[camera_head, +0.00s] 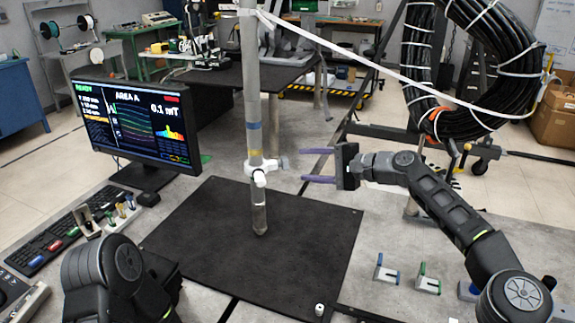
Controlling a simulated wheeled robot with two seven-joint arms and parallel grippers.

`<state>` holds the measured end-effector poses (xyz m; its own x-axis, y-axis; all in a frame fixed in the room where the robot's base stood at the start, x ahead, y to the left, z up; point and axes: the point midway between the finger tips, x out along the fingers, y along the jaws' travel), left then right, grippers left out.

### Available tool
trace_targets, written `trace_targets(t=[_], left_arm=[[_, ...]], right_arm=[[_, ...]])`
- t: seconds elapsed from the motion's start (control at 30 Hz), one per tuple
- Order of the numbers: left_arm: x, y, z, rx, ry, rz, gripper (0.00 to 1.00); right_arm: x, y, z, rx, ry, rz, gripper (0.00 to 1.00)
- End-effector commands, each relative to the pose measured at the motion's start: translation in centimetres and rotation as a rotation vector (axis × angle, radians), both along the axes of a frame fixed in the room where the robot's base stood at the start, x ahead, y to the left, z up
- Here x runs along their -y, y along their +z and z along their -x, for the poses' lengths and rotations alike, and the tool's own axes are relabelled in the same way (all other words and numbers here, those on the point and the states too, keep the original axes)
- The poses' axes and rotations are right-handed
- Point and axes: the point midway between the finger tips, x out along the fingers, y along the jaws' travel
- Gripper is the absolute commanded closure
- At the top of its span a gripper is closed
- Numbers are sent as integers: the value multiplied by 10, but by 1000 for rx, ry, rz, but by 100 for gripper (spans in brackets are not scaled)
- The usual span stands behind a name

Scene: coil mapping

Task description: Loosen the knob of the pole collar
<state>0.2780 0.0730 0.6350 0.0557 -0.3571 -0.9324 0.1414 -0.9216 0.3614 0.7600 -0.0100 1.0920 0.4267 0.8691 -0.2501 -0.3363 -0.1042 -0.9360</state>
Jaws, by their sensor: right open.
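A grey pole (252,85) stands upright over the black mat. A white pole collar (262,168) sits around its lower part, just under a yellow band. A small greyish knob (283,163) sticks out from the collar's right side. My right gripper (304,165) comes in from the right with two purple fingers, one above the other. It is open and empty, its tips a little right of the knob, at about its height. I cannot tell the exact depth gap. Only a dark link of my left arm shows at the lower left; the left gripper is not in view.
The black mat (200,250) is mostly bare. A monitor (140,118) and keyboard (75,225) stand at the left. A black cable coil (475,70) hangs at upper right, and a white strap (380,68) runs from it to the pole. Small brackets (428,282) stand at lower right.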

Motion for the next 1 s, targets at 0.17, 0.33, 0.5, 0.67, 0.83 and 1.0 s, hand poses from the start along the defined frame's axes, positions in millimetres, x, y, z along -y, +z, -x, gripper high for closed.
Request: trace_targets(t=[0.17,0.33,0.5,0.67,0.83,1.0], left_arm=[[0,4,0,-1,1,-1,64],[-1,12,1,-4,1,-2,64],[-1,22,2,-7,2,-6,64],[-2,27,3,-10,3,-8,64],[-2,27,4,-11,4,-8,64],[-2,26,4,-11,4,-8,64]], right_arm=[[-7,-1,-4,-2,0,-1,47],[-28,-5,-12,-4,3,-3,47],[-51,-12,-24,-5,1,-4,47],[-64,-16,-31,-3,1,-3,47],[-68,-20,-33,-3,0,-1,47],[-68,-20,-33,-3,0,-1,47]])
